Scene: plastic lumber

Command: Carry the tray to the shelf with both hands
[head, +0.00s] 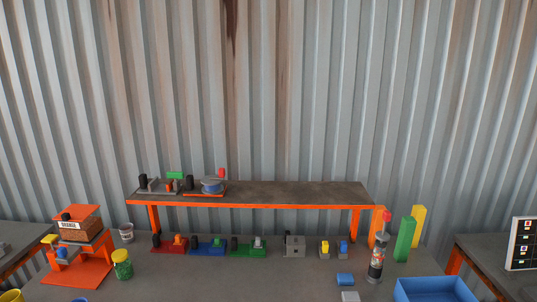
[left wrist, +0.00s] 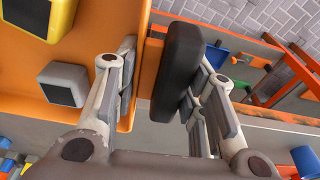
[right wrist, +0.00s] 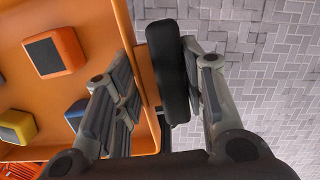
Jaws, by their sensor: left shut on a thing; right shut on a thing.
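The orange tray (left wrist: 95,30) fills the left side of the left wrist view and also shows in the right wrist view (right wrist: 85,20). In it are a yellow-edged block (left wrist: 45,15), a grey block (left wrist: 63,84), an orange block (right wrist: 54,52), a yellow block (right wrist: 17,127) and a blue block (right wrist: 76,113). My left gripper (left wrist: 165,92) is shut on one black handle (left wrist: 177,70). My right gripper (right wrist: 165,88) is shut on the other black handle (right wrist: 167,65). The raised shelf (head: 290,190) stands at the back in the head view. Tray and grippers are outside that view.
Several small parts, including a blue spool (head: 212,186), occupy the shelf's left end; its middle and right are bare. Below are coloured fixtures (head: 207,246). A grey canister (head: 376,262), green block (head: 405,239) and blue bin (head: 433,289) stand at the right, an orange stand (head: 78,268) at the left.

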